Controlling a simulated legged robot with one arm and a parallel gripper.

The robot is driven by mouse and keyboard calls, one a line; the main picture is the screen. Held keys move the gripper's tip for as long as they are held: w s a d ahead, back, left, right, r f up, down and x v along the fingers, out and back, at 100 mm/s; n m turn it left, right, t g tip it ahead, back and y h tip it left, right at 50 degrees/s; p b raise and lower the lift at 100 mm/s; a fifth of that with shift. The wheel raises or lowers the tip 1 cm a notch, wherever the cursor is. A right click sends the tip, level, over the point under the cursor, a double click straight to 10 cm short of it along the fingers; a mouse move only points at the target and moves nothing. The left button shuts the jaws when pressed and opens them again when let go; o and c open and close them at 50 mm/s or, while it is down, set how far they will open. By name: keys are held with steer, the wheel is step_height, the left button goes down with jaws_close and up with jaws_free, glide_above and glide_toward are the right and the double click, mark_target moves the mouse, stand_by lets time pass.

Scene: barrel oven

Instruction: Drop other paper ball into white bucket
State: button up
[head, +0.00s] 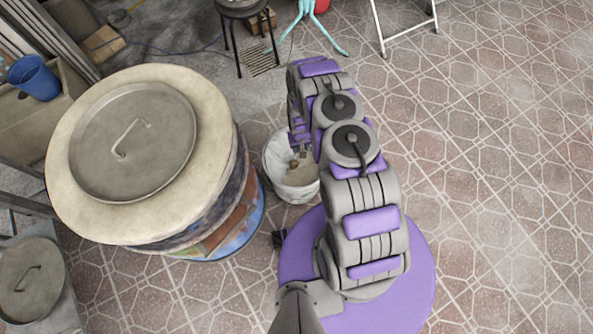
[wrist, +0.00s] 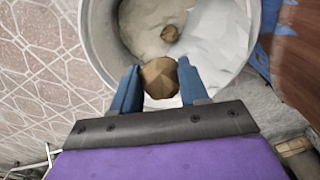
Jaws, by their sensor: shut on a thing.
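The white bucket (head: 277,178) stands on the tiled floor just right of the barrel oven in the head view. In the wrist view its rim (wrist: 98,45) curves around the upper middle. My gripper (wrist: 160,84) is shut on a brown paper ball (wrist: 159,78), held between its two blue fingers over the bucket opening. Another small brown ball (wrist: 170,33) lies inside the bucket on whitish crumpled material. In the head view my gripper (head: 301,150) is over the bucket, partly hidden by my arm. A brown ball (head: 294,163) shows there, but I cannot tell which one.
The barrel oven (head: 208,236) with its round metal lid (head: 133,142) stands close left of the bucket. A stool (head: 243,8) is at the back. A blue bucket (head: 34,77) is at the far left.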

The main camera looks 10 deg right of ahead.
steer(key=shift+a+f+b, duration=0.1)
steer(key=shift+f+b, duration=0.7)
steer(key=shift+f, duration=1.4)
steer(key=o, duration=1.2)
step_height(320, 180, up, 17)
steer(key=p, duration=0.4)
steer(key=shift+r, duration=0.15)
